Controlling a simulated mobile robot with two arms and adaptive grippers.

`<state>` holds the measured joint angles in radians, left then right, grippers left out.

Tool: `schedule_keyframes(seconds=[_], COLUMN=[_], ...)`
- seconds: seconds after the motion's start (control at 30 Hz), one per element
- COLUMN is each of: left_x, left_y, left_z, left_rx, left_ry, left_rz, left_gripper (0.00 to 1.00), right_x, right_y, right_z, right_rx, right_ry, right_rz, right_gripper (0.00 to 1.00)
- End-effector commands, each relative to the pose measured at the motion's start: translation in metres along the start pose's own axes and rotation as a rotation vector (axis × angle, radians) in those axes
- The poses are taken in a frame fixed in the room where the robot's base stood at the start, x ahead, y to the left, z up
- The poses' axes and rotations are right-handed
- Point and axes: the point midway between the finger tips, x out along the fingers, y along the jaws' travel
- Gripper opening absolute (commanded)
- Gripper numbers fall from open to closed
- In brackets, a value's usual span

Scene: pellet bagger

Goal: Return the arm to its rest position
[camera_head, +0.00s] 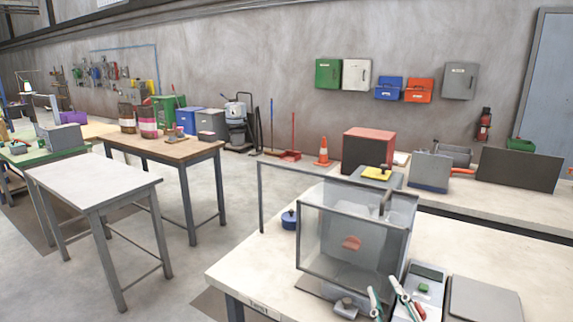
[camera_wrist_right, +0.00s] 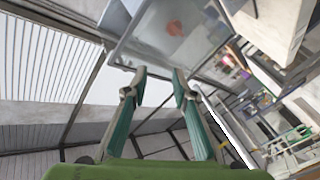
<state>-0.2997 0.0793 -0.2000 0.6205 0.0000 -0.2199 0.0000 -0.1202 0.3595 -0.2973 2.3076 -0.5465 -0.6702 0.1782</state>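My right gripper (camera_head: 385,290) shows at the bottom edge of the head view, in front of the clear-walled box (camera_head: 345,285) on the near bench. In the right wrist view my right gripper (camera_wrist_right: 160,75) has its two green fingers apart, with nothing between them. The clear box (camera_wrist_right: 133,47) with a reddish round patch shows beyond the fingertips. The rest of my right arm is out of the head view. My left gripper is in neither view.
The near bench (camera_head: 250,262) also holds a grey device with a green button (camera_head: 424,288), a flat grey plate (camera_head: 484,300) and a blue round item (camera_head: 289,219). Behind are a red-topped box (camera_head: 367,150) and an orange cone (camera_head: 323,150). A bare table (camera_head: 95,182) stands left, with open floor between.

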Motion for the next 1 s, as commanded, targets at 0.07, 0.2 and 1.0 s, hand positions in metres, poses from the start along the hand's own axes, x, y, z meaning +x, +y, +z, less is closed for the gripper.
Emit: schedule_keyframes(seconds=[0.07,0.2,1.0], left_x=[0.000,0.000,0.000], left_y=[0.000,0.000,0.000], left_z=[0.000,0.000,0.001], left_rx=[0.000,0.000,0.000], left_ry=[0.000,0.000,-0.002], left_rz=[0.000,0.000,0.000], left_gripper=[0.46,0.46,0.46], right_x=[-0.024,-0.082,-0.266], right_y=[-0.017,-0.053,-0.199], right_z=[0.057,0.137,0.303], right_rx=[0.088,0.203,0.368], right_ry=[-0.210,-0.542,-1.240], right_rz=[-0.041,-0.137,-0.495], right_gripper=[0.25,0.25,0.25])
